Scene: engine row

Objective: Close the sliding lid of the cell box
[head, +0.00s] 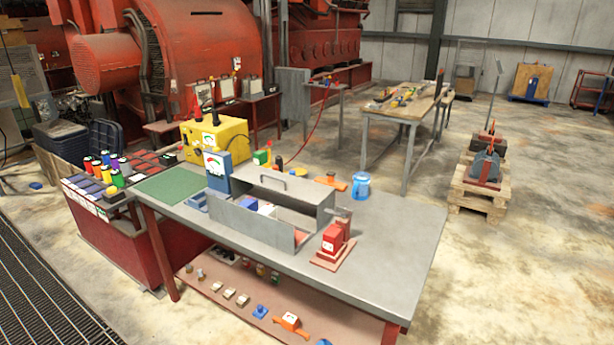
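A long grey metal box (250,228), which looks like the cell box, stands on the grey table in the head view. Its top is at least partly open, and blue and white items (265,208) show inside. A grey panel with a dark curved handle (277,179) lies along its far side; it looks like the sliding lid. How far the lid covers the box is hard to tell. My gripper is not in view.
A red device (330,241) on a flat base stands close to the box's right end. A blue meter (216,166) stands at its left end, near a green mat (168,187). A blue round container (361,185) stands behind. The table's right part (395,250) is clear.

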